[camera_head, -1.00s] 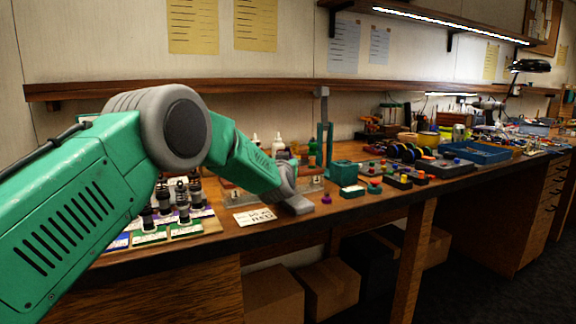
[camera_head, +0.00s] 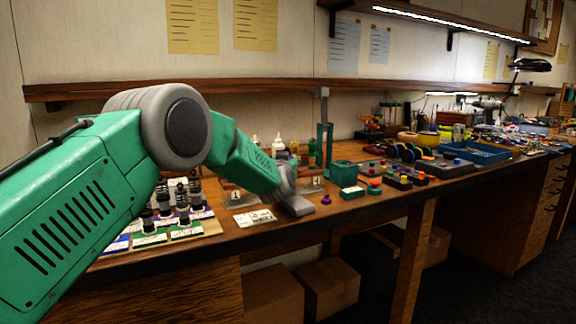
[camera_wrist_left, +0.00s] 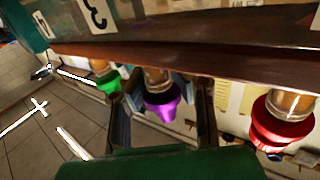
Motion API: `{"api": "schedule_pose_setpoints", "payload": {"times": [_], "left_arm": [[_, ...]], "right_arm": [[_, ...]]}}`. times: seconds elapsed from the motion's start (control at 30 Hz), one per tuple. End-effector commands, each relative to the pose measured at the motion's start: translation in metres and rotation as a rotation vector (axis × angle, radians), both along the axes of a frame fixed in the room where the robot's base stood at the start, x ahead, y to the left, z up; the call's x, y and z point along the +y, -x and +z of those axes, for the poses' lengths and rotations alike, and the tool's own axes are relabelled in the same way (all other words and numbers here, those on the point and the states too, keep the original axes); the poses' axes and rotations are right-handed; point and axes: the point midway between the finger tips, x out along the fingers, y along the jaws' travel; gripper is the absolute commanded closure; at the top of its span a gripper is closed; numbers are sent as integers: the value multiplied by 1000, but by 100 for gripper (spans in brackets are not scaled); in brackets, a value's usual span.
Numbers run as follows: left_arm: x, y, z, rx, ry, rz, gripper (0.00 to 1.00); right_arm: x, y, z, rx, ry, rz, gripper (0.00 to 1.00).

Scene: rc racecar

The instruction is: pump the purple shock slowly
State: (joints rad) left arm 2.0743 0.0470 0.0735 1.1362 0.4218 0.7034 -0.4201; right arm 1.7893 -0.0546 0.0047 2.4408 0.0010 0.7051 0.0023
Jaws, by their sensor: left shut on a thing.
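The purple shock (camera_wrist_left: 161,105) shows in the left wrist view, its purple end below an amber body. My left gripper (camera_wrist_left: 162,112) is shut on it, with one dark finger on each side. A green-ended shock (camera_wrist_left: 107,80) is to its left and a red-ended shock (camera_wrist_left: 278,125) to its right, both outside the fingers. In the head view my left gripper (camera_head: 296,204) is low at the bench's front edge, by the shock stand (camera_head: 318,182). My right gripper is not in view.
Dark-topped bottles (camera_head: 165,208) stand on coloured labels further left. A green box (camera_head: 343,174) and several small parts are to the right.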

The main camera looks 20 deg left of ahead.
Motion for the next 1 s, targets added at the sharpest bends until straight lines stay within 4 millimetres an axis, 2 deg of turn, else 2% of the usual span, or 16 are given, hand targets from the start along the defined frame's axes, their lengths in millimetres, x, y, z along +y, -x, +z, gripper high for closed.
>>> {"api": "schedule_pose_setpoints", "payload": {"times": [0.47, 1.0], "left_arm": [[0, 0, 0, -1, 0, 0, 100], [0, 0, -9, 2, 0, 0, 100]], "right_arm": [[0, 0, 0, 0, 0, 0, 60], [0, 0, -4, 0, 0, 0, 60]]}}
